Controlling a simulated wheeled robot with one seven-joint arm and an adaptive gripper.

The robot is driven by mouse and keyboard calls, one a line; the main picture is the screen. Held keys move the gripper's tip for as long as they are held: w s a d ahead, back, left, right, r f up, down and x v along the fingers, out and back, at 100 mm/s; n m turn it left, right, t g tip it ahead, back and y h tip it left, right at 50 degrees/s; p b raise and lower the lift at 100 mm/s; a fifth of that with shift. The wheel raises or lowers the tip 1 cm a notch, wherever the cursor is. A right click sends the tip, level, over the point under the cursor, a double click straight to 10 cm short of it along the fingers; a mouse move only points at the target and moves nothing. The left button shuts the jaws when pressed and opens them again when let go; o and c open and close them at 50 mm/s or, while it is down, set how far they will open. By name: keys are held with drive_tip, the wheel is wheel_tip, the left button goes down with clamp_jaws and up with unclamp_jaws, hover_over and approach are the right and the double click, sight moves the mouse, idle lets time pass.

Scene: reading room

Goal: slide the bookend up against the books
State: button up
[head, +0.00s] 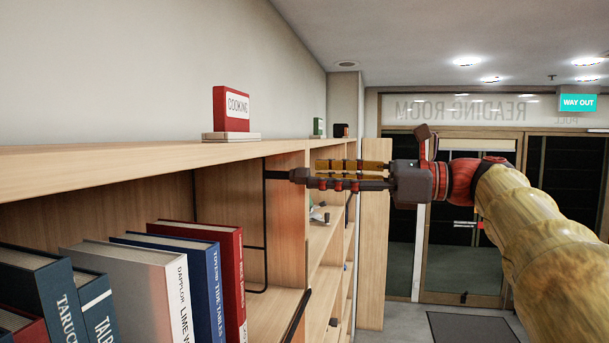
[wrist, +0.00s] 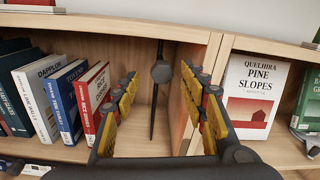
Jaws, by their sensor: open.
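The bookend (head: 265,225) is a thin black wire frame with a round dark knob on a stem. It stands upright on the shelf, right of the books, and shows almost edge-on in the wrist view (wrist: 153,112). The row of books ends on the right with a red book (head: 237,285), also in the wrist view (wrist: 95,90). A clear gap separates it from the bookend. My gripper (head: 316,174) is open at the bay's front. In the wrist view the knob appears between its yellow-padded fingers, apart from both. How deep it sits between them I cannot tell.
A wooden divider (wrist: 190,75) stands close right of the bookend. Beyond it, the neighbouring bay holds a Pine Slopes book (wrist: 258,95). The wooden shelf top (head: 150,155) runs above the bay and carries a red Cooking sign (head: 231,112). Blue and grey books stand further left.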

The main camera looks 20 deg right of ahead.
sight(305, 176)
drive_tip(key=shift+p+x, duration=0.3)
drive_tip(key=shift+x, duration=1.8)
drive_tip(key=shift+d+f, duration=0.1)
drive_tip(key=shift+d, duration=0.05)
drive_tip(key=shift+c, duration=0.2)
clamp_jaws()
